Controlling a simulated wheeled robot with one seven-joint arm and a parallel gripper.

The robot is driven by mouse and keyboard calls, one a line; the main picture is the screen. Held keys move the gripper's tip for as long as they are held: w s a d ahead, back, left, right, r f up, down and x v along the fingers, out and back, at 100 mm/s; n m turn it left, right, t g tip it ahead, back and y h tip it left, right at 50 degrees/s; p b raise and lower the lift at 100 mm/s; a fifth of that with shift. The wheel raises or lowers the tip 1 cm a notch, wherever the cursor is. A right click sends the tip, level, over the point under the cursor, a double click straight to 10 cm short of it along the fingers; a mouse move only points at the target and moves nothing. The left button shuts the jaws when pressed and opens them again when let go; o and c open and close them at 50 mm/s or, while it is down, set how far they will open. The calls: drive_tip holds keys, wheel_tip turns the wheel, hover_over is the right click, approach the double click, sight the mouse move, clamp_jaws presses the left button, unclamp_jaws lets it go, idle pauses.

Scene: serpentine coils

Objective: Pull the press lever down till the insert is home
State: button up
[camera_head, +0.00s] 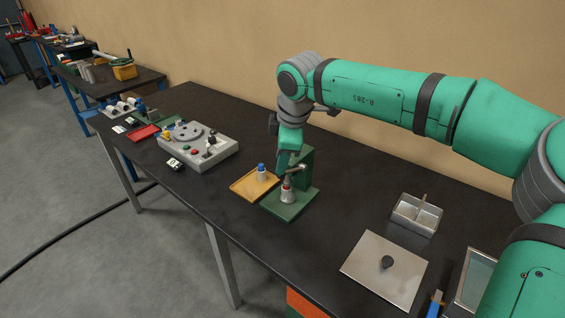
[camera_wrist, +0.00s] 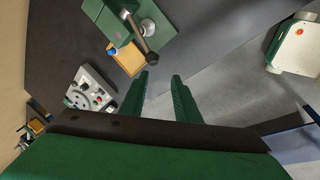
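The press has a green base (camera_head: 300,205) and an upright green column (camera_head: 304,160) on the dark bench. A grey cylindrical piece (camera_head: 288,197) with a red part on top stands on the base, under the press head. The press lever (camera_wrist: 138,32) is a metal bar with a dark rounded end in the wrist view. My gripper (camera_wrist: 161,75) is open, with its two green fingers apart and nothing visible between them. The lever's dark end appears just above the left fingertip; I cannot tell whether they touch. In the head view my gripper (camera_head: 283,164) is beside the column, partly hiding the press.
A yellow tray (camera_head: 244,187) with a blue-topped grey piece (camera_head: 261,171) lies left of the press. A grey control box (camera_head: 215,155) is farther left. Bare bench lies between.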

drive_tip(key=v, duration=0.5)
drive_tip(key=shift+s+d+r, duration=0.1)
drive_tip(key=shift+s+r, duration=0.15)
drive_tip(key=shift+f, duration=0.3)
clamp_jaws()
wheel_tip(320, 180, down, 8)
drive_tip(key=s+a+m+y, duration=0.2)
drive_tip(key=s+m+y, duration=0.15)
drive_tip(key=y, duration=0.75)
drive_tip(key=w+d+m+t+y, duration=0.3)
drive_tip(key=d+m+t, duration=0.3)
drive_tip(key=m+t, duration=0.25)
drive_tip(key=m+t+h, duration=0.3)
drive_tip(key=m+t, duration=0.2)
drive_tip(key=m, duration=0.2)
hover_over(292, 171)
drive_tip(key=s+d, duration=0.2)
wheel_tip(292, 171, down, 2)
drive_tip(key=shift+s+a+f, duration=0.5)
drive_tip(key=shift+a+f, duration=0.1)
drive_tip(key=shift+f, duration=0.1)
drive_tip(key=shift+s+a+f, duration=0.5)
drive_tip(key=shift+a+f, duration=0.1)
drive_tip(key=shift+f, duration=0.1)
